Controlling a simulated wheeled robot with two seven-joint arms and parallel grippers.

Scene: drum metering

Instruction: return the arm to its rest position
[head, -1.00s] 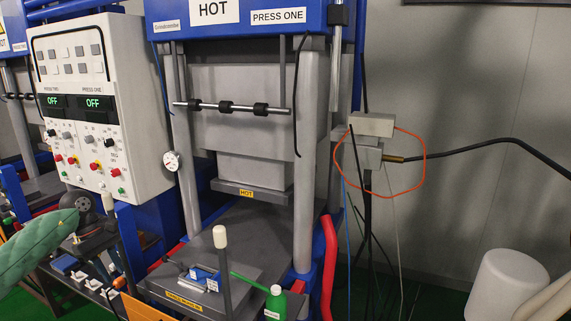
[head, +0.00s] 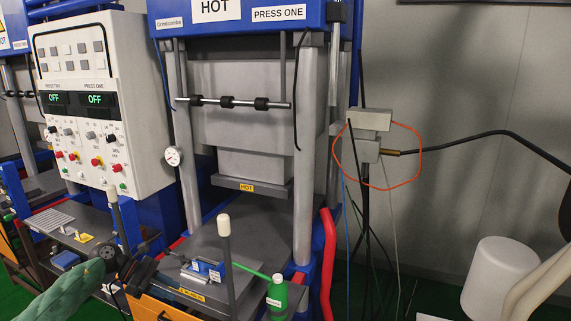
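My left arm in its green sleeve comes in at the bottom left of the head view. Its dark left gripper (head: 138,272) is low, in front of the press bench and left of the work table of press one. The fingers blend into the dark background, and I cannot make out whether they are open or hold anything. My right gripper is not in view.
Press one (head: 242,105), marked HOT, stands in the middle. The control panel (head: 95,105) is at left, both displays reading OFF. A green bottle (head: 277,297), an upright white-tipped lever (head: 227,262) and a red pipe (head: 328,265) stand nearby. A white cylinder (head: 497,275) is at right.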

